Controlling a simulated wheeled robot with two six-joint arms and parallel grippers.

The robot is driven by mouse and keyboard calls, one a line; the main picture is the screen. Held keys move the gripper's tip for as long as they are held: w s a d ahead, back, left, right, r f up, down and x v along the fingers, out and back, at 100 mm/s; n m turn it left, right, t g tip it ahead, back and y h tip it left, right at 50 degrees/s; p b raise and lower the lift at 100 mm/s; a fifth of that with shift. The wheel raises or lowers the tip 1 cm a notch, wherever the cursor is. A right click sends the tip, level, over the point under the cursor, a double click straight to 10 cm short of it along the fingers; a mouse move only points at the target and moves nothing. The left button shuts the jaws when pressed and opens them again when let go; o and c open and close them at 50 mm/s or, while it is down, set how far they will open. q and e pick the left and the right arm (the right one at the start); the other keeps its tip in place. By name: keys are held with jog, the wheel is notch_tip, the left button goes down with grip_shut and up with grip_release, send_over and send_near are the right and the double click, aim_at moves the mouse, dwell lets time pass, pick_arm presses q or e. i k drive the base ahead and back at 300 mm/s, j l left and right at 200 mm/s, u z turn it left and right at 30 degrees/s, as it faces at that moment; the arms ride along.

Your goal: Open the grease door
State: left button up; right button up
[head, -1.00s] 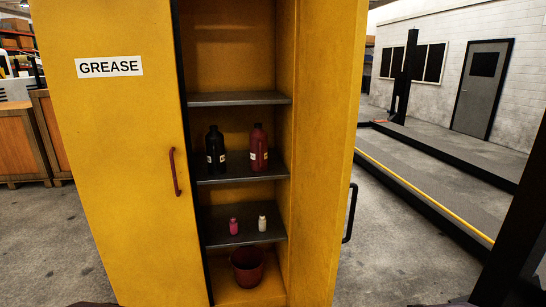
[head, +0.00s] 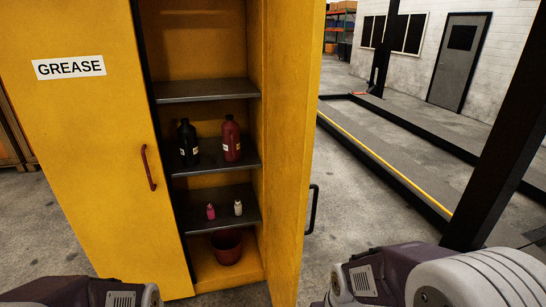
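The yellow grease door (head: 85,130) is the left door of a yellow cabinet, with a white GREASE label (head: 69,67) near its top. It looks shut. Its red handle (head: 149,167) is a vertical bar near the door's right edge, and nothing touches it. My arm links show at the bottom left and bottom right of the head view, below the cabinet. Both of my grippers are out of view.
The right door (head: 284,150) stands open, with a black handle (head: 312,209). Inside are a black bottle (head: 188,143), a red bottle (head: 231,139), two small bottles and a red bucket (head: 227,246). A black post (head: 500,130) stands at right; floor between is clear.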

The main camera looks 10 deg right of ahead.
aim_at(72, 74)
jog(key=l+u, duration=0.25)
jog(key=l, duration=0.5)
jog(key=l+u, duration=0.25)
jog(key=l, duration=0.5)
jog(key=k+l+u, duration=0.1)
jog(key=l+u, duration=0.15)
jog(key=l, duration=0.5)
jog(key=i+j+u, duration=0.1)
jog(key=j, duration=0.35)
jog(key=i+j, duration=0.35)
jog(key=i+j+u, duration=0.15)
jog(key=j, duration=0.3)
jog(key=i+j, duration=0.3)
jog(key=j+u, duration=0.05)
jog(key=j, duration=0.05)
